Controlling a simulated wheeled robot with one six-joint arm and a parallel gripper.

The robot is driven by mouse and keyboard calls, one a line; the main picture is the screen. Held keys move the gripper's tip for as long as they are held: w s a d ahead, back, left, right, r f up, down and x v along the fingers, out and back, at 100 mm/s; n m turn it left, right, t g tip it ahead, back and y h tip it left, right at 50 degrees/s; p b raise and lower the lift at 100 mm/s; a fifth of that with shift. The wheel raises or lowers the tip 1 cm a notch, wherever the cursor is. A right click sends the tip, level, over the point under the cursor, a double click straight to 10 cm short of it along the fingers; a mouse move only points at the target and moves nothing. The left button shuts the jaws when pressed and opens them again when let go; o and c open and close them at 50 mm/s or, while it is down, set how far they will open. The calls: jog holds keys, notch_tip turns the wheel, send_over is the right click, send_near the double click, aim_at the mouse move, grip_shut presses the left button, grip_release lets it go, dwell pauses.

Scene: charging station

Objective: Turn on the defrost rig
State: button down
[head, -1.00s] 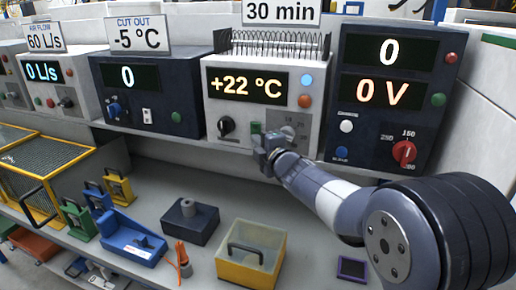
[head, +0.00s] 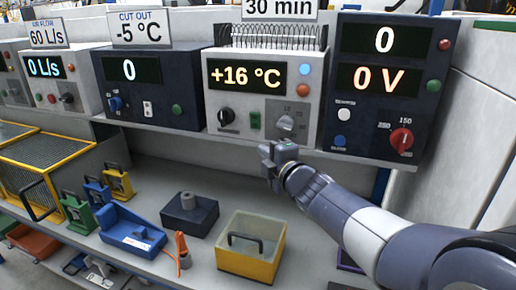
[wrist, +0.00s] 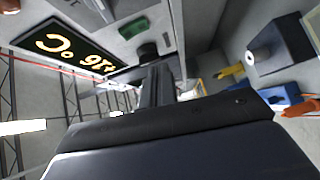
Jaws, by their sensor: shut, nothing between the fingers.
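The unit under the "30 min" sign, which I take for the defrost rig (head: 212,98), is a pale box with a wire coil on top. Its display (head: 246,75) reads +16 °C. Its front has a black knob (head: 226,117), a green rocker switch (head: 255,120), a grey dial (head: 287,123), a blue round light or button (head: 305,69) and a red one (head: 303,86). My gripper (head: 268,151) is shut and empty, just below the front, apart from the switch. In the wrist view, the display (wrist: 70,48) and green switch (wrist: 133,27) lie beyond my gripper (wrist: 158,80).
Left stand a dark unit (head: 150,100) under "CUT OUT -5 °C" and a pale airflow unit (head: 68,95). Right is a dark unit (head: 370,118) reading 0 and 0 V, with a red dial (head: 401,140). Below lie a yellow bin (head: 247,263), a blue tray (head: 132,236) and several coloured padlock-like blocks.

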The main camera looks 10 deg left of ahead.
jog(key=shift+f+v, duration=0.15)
jog(key=shift+v, duration=0.5)
jog(key=shift+f+v, duration=0.15)
jog(key=shift+v, duration=0.55)
jog(key=shift+w, duration=0.15)
